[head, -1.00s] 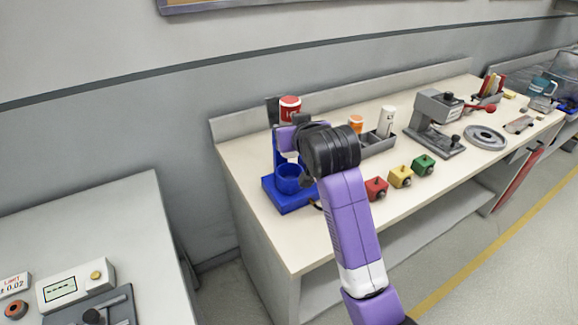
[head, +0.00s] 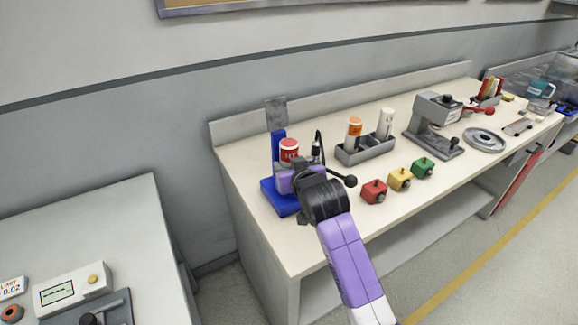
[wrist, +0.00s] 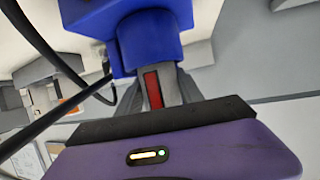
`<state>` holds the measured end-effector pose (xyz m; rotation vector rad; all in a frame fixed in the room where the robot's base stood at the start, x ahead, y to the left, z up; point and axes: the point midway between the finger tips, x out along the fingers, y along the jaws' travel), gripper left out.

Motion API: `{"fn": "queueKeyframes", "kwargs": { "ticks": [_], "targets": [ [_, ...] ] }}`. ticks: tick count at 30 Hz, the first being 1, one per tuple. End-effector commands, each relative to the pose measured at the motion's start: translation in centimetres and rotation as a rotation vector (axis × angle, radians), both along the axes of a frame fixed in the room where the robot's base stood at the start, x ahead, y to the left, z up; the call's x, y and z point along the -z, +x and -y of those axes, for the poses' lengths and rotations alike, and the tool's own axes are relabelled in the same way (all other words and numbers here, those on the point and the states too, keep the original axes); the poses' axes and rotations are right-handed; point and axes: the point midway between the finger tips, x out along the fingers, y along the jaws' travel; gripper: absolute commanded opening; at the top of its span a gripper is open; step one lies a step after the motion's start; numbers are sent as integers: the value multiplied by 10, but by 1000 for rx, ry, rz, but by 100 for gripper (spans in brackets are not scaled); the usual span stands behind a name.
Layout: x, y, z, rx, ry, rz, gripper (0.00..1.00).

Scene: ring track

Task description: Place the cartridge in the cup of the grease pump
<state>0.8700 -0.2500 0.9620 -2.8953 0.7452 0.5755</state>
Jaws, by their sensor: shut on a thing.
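The red cartridge (head: 289,149), with a pale label, stands upright at the blue grease pump (head: 279,198) on the near-left end of the bench. My gripper (wrist: 155,85) is shut on the cartridge; a red strip of it (wrist: 152,89) shows between the fingers in the wrist view. The pump's blue cup (wrist: 150,40) lies right at the fingertips and hides the cartridge's other end. In the head view, my gripper (head: 290,172) and wrist hide the cup. The cartridge appears at least partly in the cup, but how deep I cannot tell.
A black hose (wrist: 45,40) and ball-ended lever (head: 350,181) are close to my wrist. To the right are a grey rack (head: 365,150) with two bottles, red, yellow and green blocks (head: 400,179), and a grey press (head: 435,123). The bench's front left is clear.

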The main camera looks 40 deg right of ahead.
Motion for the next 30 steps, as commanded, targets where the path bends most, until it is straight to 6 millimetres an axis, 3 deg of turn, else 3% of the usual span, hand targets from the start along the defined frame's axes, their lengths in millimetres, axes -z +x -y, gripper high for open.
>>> {"fn": "queueKeyframes", "kwargs": {
  "ticks": [6, 7, 10, 21, 30],
  "targets": [
    [2, 0, 0, 0, -1, 3, 0],
    [3, 0, 0, 0, 0, 0, 48],
    [3, 0, 0, 0, 0, 0, 66],
    [-2, 0, 0, 0, 0, 0, 66],
    [-19, -42, -23, -1, 0, 1, 66]
  ]
}}
